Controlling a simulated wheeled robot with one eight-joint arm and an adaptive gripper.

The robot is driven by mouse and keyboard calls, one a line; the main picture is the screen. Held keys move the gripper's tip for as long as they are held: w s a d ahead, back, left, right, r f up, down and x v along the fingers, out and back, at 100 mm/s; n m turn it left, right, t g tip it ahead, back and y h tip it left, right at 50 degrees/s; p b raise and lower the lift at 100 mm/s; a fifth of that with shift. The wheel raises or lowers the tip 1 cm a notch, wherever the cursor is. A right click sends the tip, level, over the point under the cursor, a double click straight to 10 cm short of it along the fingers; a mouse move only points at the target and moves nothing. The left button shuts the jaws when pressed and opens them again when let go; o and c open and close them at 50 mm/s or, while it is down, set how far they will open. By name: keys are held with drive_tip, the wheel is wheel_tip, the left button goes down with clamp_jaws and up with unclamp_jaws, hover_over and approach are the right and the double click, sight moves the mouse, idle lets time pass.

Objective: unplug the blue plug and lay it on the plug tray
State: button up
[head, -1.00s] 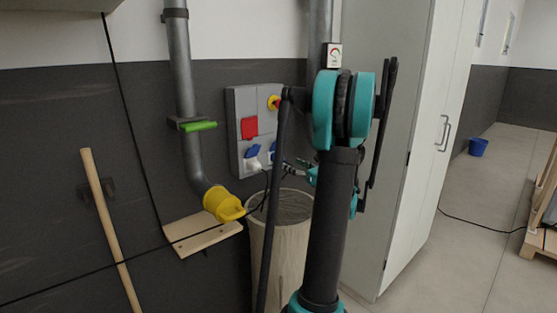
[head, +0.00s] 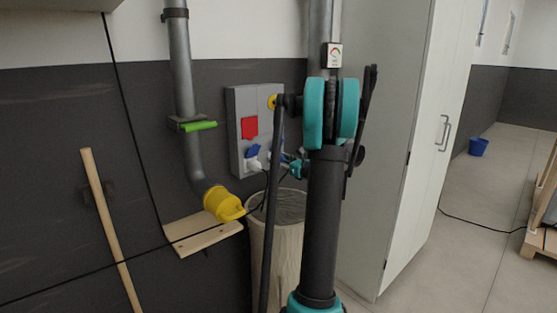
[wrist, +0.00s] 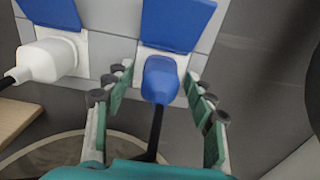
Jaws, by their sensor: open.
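The blue plug (wrist: 160,80) sits in the right-hand socket under a raised blue lid (wrist: 176,22), its black cable hanging down. My gripper (wrist: 158,84) is open, with one finger on each side of the plug. I see a gap on both sides, and it holds nothing. In the head view my gripper (head: 298,168) is at the lower right of the grey socket box (head: 236,130), partly behind my arm; the blue plug is hard to make out there. A pale wooden board (head: 205,238), likely the plug tray, is low on the wall, left of the box.
A white plug (wrist: 48,60) sits in the neighbouring socket, close to my left finger. A round bin (head: 280,240) stands below the box. A yellow pipe end (head: 222,203) hangs above the board. A tall cabinet (head: 395,150) stands at the right.

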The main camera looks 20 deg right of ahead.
drive_tip(key=shift+c, duration=0.5)
idle(0.4)
clamp_jaws()
drive_tip(key=shift+s, duration=0.1)
drive_tip(key=shift+v, duration=2.9)
approach(285, 161)
drive_tip(key=shift+x, duration=1.15)
